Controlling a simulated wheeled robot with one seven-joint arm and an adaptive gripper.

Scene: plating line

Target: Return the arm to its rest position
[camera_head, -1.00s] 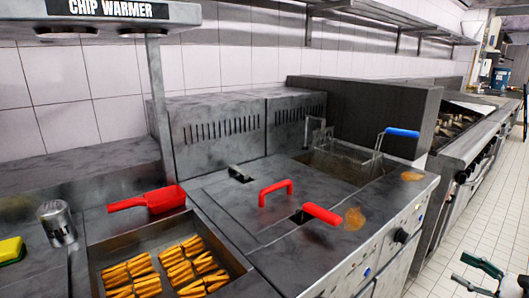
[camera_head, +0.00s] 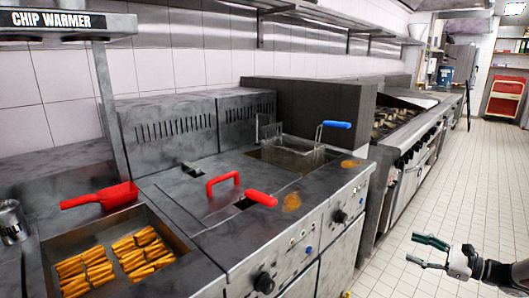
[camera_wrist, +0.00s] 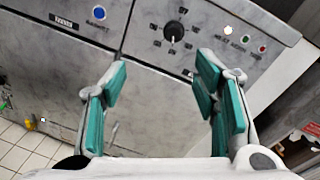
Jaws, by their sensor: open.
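My gripper (camera_head: 428,252) is at the lower right of the head view, over the tiled floor and apart from the fryer. Its green-padded fingers are spread and nothing is between them. In the wrist view the open fingers (camera_wrist: 160,105) face the fryer's front panel (camera_wrist: 140,65), with a dark knob beyond them. Part of my dark arm shows at the right edge of the head view.
The fryer (camera_head: 225,235) has red handles (camera_head: 223,182) and a wire basket (camera_head: 292,155) with a blue handle. A chip tray (camera_head: 190,262) and red scoop (camera_head: 100,197) lie left. A stove (camera_head: 410,130) stands beyond. The floor (camera_head: 430,190) at right is clear.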

